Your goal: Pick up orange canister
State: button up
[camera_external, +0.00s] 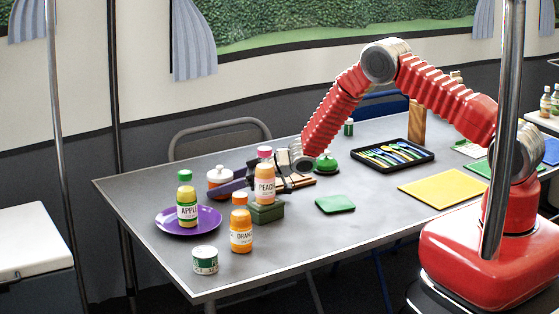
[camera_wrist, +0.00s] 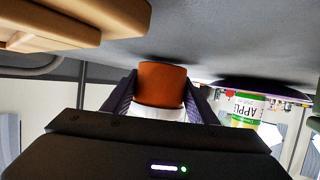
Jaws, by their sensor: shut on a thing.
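The orange canister (camera_external: 219,183), with a white upper part, stands at the back left of the table, behind the peach bottle (camera_external: 265,182). My gripper (camera_external: 228,186) reaches in low from the right, partly hidden behind that bottle. In the upside-down wrist view, the dark fingers of my gripper (camera_wrist: 162,93) are on both sides of the canister (camera_wrist: 162,82) and shut on it. Its orange part faces the table and its white part is nearer the gripper body. Whether it touches the table is unclear.
An apple bottle (camera_external: 187,204) stands on a purple plate (camera_external: 171,228) at left; the bottle also shows in the wrist view (camera_wrist: 247,108). The peach bottle is on a green block (camera_external: 266,212). An orange-juice bottle (camera_external: 241,231) and small can (camera_external: 205,260) stand in front.

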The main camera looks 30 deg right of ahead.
notch_tip(320, 180, up, 9)
jog(key=shift+r, duration=0.2)
dwell(0.7)
